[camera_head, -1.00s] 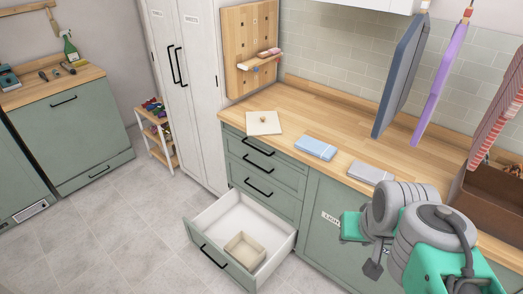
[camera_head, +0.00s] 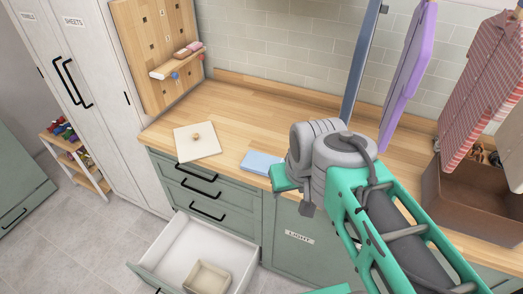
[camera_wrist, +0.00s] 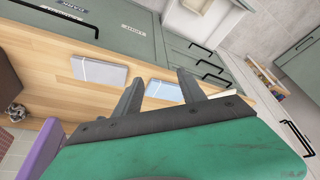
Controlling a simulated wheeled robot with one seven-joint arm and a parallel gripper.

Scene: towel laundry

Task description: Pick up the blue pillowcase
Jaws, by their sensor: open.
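A folded light-blue cloth (camera_head: 260,162), which looks like the blue pillowcase, lies flat on the wooden counter near its front edge. My arm partly covers it in the head view. In the wrist view the blue cloth (camera_wrist: 164,91) shows between and beyond my fingers. My gripper (camera_wrist: 159,77) is open and empty, apart from the cloth. A folded pale grey cloth (camera_wrist: 99,72) lies beside it on the counter. A darker blue-grey cloth (camera_head: 361,62) hangs above the counter.
A purple cloth (camera_head: 408,75) and a red checked cloth (camera_head: 482,90) hang at the right, above a brown box (camera_head: 478,200). Below, an open drawer (camera_head: 190,250) juts out, with a small box (camera_head: 208,277) inside.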

